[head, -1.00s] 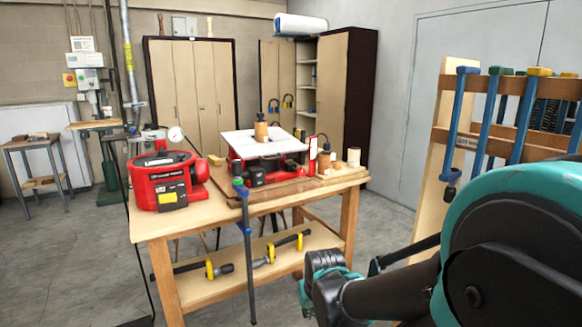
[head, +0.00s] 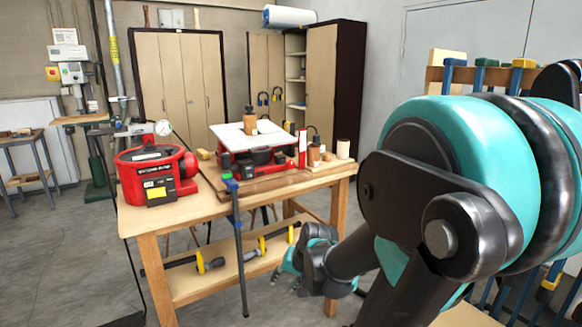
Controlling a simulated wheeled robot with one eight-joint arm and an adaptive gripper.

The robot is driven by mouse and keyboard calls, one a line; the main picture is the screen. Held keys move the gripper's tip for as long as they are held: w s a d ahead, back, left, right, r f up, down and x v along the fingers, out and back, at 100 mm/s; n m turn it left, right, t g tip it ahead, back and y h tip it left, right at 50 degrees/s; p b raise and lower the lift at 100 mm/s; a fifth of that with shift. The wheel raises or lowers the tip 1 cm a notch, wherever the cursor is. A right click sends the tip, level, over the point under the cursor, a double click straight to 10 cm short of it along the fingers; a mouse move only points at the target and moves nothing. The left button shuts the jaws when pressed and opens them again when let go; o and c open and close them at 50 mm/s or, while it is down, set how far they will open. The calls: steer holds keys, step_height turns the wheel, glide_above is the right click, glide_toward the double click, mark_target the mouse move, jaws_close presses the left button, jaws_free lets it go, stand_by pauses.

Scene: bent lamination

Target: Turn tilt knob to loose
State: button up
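A red machine with a tilted white table top (head: 225,136) stands on the wooden workbench (head: 150,222). A wooden cylinder with a dark top (head: 249,121) stands on the tilted table. The machine's red and black base (head: 238,163) shows under the table. I cannot make out which part is the tilt knob at this size. My arm comes in from the right, in front of the bench. My gripper (head: 292,272) is low, near the bench's right front leg and below its top, well away from the machine. Its fingers are small and partly hidden, so their opening is unclear.
A red machine with a gauge (head: 150,176) is at the bench's left. A blue bar clamp (head: 238,235) hangs at the front edge. Clamps (head: 216,263) lie on the lower shelf. A clamp rack (head: 480,75) stands at right. The floor left of the bench is open.

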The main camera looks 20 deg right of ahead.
steer(key=shift+o, duration=1.1)
steer(key=w+r+m+t+y, duration=0.2)
steer(key=w+r+m, duration=0.3)
steer(key=w, duration=0.4)
steer(key=shift+w+d+m+y, duration=0.2)
steer(key=shift+m+y, duration=0.1)
steer(key=shift+m, duration=0.3)
steer(key=m+t, duration=1)
steer(key=m, duration=0.8)
glide_toward(292, 166)
steer(key=x, duration=1.1)
steer(key=shift+s, duration=0.1)
steer(key=c, duration=1.2)
